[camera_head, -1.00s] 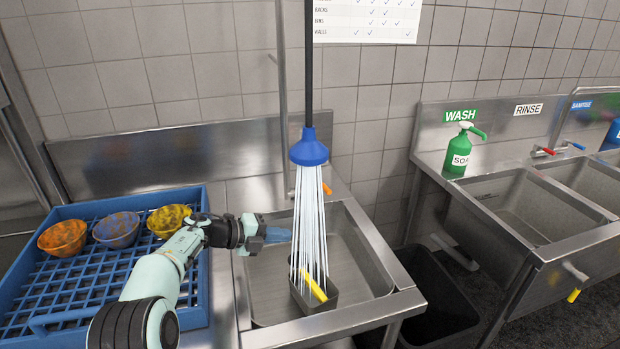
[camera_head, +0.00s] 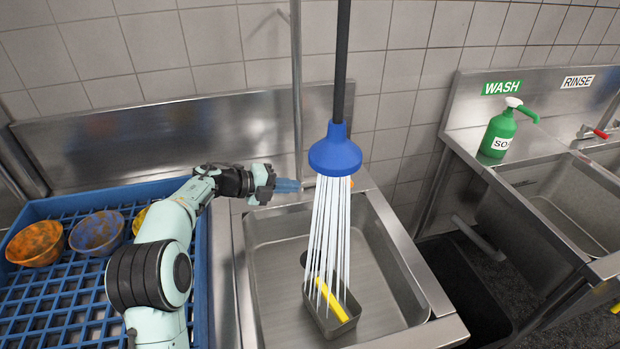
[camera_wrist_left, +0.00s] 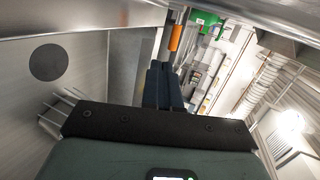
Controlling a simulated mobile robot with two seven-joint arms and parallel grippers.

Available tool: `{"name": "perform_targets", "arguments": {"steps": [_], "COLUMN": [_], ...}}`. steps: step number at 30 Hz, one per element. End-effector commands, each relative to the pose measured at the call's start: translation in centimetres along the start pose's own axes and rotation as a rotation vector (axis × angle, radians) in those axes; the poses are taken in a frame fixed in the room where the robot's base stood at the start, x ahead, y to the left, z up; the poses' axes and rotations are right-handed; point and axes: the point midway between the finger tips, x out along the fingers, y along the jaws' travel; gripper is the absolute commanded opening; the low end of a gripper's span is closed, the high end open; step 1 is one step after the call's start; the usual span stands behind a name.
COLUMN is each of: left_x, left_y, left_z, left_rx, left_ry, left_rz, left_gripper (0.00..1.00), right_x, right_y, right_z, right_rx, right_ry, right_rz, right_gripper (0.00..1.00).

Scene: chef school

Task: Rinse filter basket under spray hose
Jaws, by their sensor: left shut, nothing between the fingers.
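The spray hose has a blue spray head (camera_head: 335,155) on a black pipe hanging over the left sink (camera_head: 385,255). Streams of white water fall from it. A small grey rectangular basket (camera_head: 345,327) with a yellow piece (camera_head: 333,300) inside stands on the sink floor, and the streams reach into it. My left gripper (camera_head: 288,186) is left of the spray head, above the sink's back left rim, apart from the hose and basket. Its dark blue fingers are together and empty; they also show in the left wrist view (camera_wrist_left: 164,85). My right gripper is not in view.
A blue rack (camera_head: 40,310) left of the sink holds several speckled bowls, one orange (camera_head: 35,243), one blue (camera_head: 97,232). An orange handle (camera_wrist_left: 176,38) shows beyond my fingers. A green soap bottle (camera_head: 498,133) stands by the wash sink at right. A dark bin (camera_head: 455,290) sits between the sinks.

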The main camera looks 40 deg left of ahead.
Motion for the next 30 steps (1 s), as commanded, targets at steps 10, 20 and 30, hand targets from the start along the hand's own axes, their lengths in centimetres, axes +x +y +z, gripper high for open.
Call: {"name": "perform_targets", "arguments": {"steps": [10, 20, 30], "left_x": [7.0, 11.8, 12.6], "left_y": [0.0, -1.7, -2.1], "left_z": [-0.1, 0.0, 0.0], "left_rx": [-0.001, 0.001, 0.0], "left_ry": [0.004, 0.001, -0.001], "left_rz": [-0.002, -0.001, 0.001], "left_gripper": [0.0, 0.0, 0.0], "right_x": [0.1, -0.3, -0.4], "right_y": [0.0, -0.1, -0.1], "right_z": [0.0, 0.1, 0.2], "right_rx": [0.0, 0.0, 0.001], "right_ry": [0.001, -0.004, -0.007], "right_rz": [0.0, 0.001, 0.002], "right_gripper": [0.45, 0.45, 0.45]}}
